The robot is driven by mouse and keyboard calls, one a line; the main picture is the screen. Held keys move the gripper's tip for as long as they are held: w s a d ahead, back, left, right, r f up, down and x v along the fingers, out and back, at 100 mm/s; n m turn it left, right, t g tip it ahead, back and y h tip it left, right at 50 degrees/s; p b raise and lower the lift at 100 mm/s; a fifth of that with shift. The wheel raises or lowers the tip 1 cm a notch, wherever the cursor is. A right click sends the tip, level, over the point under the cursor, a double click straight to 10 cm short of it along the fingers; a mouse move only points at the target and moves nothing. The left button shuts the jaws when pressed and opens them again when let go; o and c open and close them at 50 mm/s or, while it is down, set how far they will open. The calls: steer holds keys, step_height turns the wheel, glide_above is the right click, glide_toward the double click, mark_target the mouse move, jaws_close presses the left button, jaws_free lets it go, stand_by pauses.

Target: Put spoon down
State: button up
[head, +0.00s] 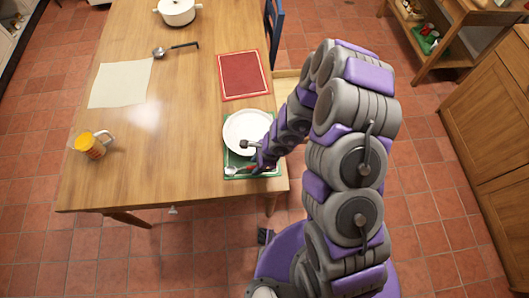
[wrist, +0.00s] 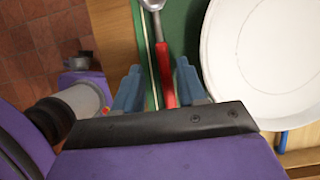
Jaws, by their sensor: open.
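The spoon (head: 235,170) lies on the green placemat (head: 268,173) near the table's front right corner, beside a white plate (head: 237,133). In the wrist view the spoon has a metal upper part and a red handle (wrist: 163,68), and lies on the green mat (wrist: 182,25) to the left of the plate (wrist: 265,55). My gripper (wrist: 158,82) is open, with one blue-grey finger on each side of the red handle and gaps between. The handle's lower end is hidden behind my gripper. In the head view my arm covers part of the mat and plate.
A blue chair (head: 275,22) stands at the table's right side. The table's front middle is clear.

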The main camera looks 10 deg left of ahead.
steer(key=s+p+v, duration=0.1)
steer(key=p+v, duration=0.3)
steer(key=v, duration=0.6)
steer(key=shift+w, duration=0.5)
steer(key=shift+r, duration=0.1)
steer(key=s+r+n+y, duration=0.3)
steer(key=r+n, duration=0.6)
steer(key=r, duration=1.2)
steer(key=s+d+r+n+h, duration=0.3)
steer(key=s+d+r, duration=0.2)
steer(key=s+d, duration=0.4)
steer(key=s+d+r+n+h, duration=0.3)
steer(key=s+d+r, duration=0.3)
steer(key=s+d, duration=0.3)
steer(key=shift+d+r+g+h, duration=0.15)
steer(key=shift+r+g+h, duration=0.2)
steer(key=shift+h, duration=0.25)
steer(key=shift+f, duration=0.15)
